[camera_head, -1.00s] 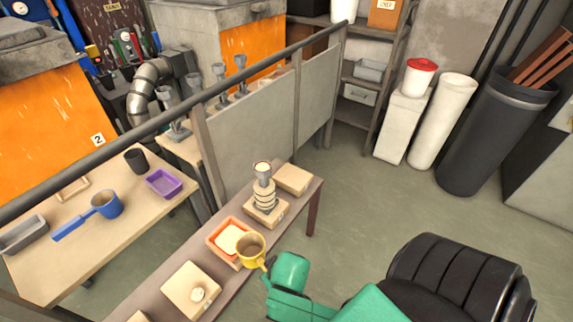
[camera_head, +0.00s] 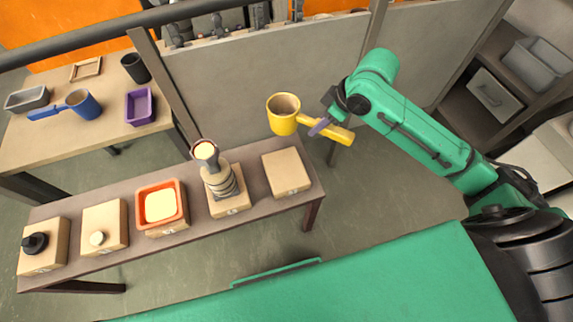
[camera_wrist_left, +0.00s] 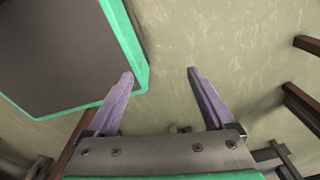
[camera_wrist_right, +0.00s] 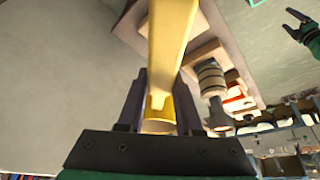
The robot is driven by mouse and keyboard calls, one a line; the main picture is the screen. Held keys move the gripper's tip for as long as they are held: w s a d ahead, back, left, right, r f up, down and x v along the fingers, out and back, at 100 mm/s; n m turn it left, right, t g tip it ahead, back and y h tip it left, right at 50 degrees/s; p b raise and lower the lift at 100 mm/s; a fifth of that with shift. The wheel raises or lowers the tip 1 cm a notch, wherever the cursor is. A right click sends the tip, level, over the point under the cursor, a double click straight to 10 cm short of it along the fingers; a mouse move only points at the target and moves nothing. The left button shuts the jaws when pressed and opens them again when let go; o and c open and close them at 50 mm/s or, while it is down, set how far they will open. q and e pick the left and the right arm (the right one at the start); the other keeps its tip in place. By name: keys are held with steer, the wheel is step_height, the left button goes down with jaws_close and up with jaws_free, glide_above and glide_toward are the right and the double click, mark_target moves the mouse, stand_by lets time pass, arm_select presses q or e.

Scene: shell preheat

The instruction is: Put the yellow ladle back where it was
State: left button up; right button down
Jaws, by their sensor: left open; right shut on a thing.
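The yellow ladle (camera_head: 284,118) is held in the air by its handle in my right gripper (camera_head: 319,127). Its cup opens upward, beyond the right end of the narrow bench in the head view. In the right wrist view the yellow handle (camera_wrist_right: 168,50) runs between the two fingers of that gripper (camera_wrist_right: 158,88). A bare wooden block (camera_head: 286,172) stands at the bench's right end, below the ladle in the picture. My left gripper (camera_wrist_left: 160,72) is open and empty, with floor behind its fingers; it is outside the head view.
A grey partition (camera_head: 230,90) stands behind. A blue ladle (camera_head: 82,104) lies on the left table.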

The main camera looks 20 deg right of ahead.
steer(key=shift+s+a+f+n, duration=0.1)
steer(key=shift+s+a+n, duration=0.25)
steer(key=shift+a+n, duration=0.1)
step_height(320, 180, down, 18)
steer(key=b, duration=0.2)
steer(key=shift+f, duration=0.15)
arm_select(q)
steer(key=f, duration=0.3)
steer(key=shift+s+a, duration=0.15)
steer(key=shift+a, duration=0.25)
arm_select(e)
steer(key=c, duration=0.6)
jaws_free()
steer(key=shift+o, duration=0.2)
arm_select(q)
step_height(320, 180, up, 2)
steer(key=shift+a+r+p, duration=0.1)
steer(key=shift+p, duration=0.9)
arm_select(e)
steer(key=v, duration=1.2)
steer(key=shift+w, duration=0.15)
